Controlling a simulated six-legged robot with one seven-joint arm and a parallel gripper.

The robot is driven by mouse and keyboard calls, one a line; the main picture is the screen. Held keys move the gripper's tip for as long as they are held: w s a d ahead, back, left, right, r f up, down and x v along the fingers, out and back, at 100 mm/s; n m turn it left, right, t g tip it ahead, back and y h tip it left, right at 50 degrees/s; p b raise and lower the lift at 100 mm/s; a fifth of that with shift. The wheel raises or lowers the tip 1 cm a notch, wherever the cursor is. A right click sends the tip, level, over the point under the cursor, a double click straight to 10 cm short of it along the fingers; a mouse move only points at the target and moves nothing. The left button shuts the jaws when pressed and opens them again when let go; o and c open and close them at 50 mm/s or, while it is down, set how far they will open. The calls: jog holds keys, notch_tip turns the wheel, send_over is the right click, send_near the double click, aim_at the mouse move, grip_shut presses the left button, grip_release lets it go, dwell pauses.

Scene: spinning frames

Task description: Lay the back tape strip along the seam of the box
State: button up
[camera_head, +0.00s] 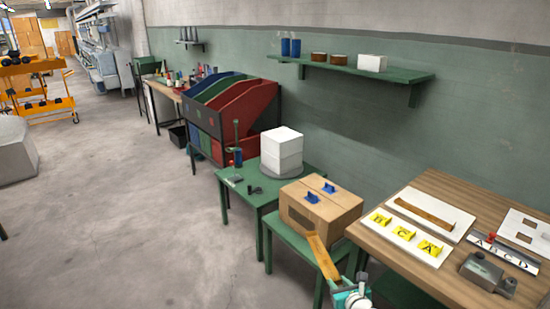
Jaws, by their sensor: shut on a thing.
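The cardboard box (345,212) stands closed on a green stool, with two blue pieces (311,197) on its top along the seam. My gripper (341,284) is at the bottom of the view, in front of the box, and is shut on an orange-brown tape strip (322,256). The strip slants up and left from the gripper, and its far end is by the lower front of the box. I cannot tell whether it touches the box. Another brown strip (424,212) lies on a white board (448,198) on the wooden table. The gripper's fingertips are small and partly hidden.
The wooden table (408,191) at right also holds yellow lettered pieces (404,233), a lettered strip and a grey metal block (482,270).

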jog(key=w+a+r+m+h, duration=0.2)
jog(key=a+r+h, duration=0.1)
jog(key=a+r, duration=0.2)
jog(key=s+f, duration=0.4)
jog(key=f, duration=0.2)
jog(key=shift+s+d+m, duration=0.15)
jog(key=shift+s+m, duration=0.05)
jog(key=shift+m, duration=0.1)
jog(key=shift+f, duration=0.1)
